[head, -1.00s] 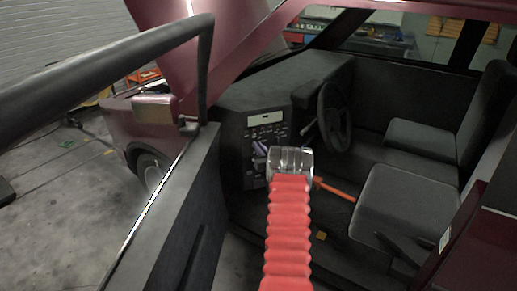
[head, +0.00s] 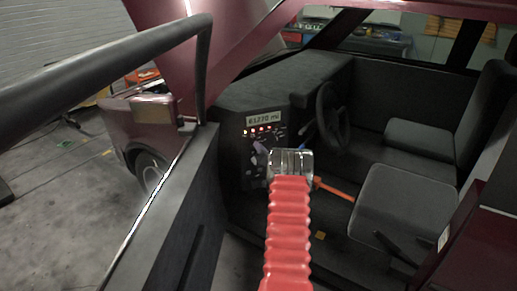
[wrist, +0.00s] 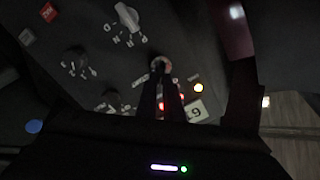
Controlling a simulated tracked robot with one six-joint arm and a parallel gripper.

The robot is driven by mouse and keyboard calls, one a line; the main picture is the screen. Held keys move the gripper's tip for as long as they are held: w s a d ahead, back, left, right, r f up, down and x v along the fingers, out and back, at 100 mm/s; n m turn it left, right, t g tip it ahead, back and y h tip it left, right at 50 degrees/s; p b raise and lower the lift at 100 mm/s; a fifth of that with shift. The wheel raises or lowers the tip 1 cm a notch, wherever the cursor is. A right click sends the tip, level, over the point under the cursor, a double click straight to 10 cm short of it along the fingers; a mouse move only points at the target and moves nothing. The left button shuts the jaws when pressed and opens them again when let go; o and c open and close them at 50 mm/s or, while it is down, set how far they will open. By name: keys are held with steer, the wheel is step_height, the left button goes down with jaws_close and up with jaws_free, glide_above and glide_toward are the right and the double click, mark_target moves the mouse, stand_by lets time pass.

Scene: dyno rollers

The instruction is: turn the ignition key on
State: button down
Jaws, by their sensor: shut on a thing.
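The dark dashboard panel (head: 283,97) stands in front of me in the open vehicle, and its display (head: 265,118) is lit and reads a mileage. A row of red and amber warning lights (head: 262,130) glows below it. In the wrist view, my gripper (wrist: 161,78) is shut on the ignition key at a round metallic ignition switch (wrist: 160,62). The key itself is mostly hidden between the dark fingers.
A pale selector knob (wrist: 127,15), dark knobs and a red button (wrist: 48,12) are on the panel near the gripper. The steering wheel (head: 332,112) and an orange lever (head: 335,190) are to the right. The open door (head: 175,215) is at the left.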

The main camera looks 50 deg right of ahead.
steer(key=shift+s+d+m, duration=0.1)
steer(key=shift+d+m, duration=0.05)
steer(key=shift+m, duration=0.35)
steer(key=c, duration=1.9)
jaws_free()
steer(key=v, duration=1.3)
steer(key=shift+s+a, duration=0.2)
steer(key=shift+s, duration=0.1)
steer(key=shift+f, duration=0.15)
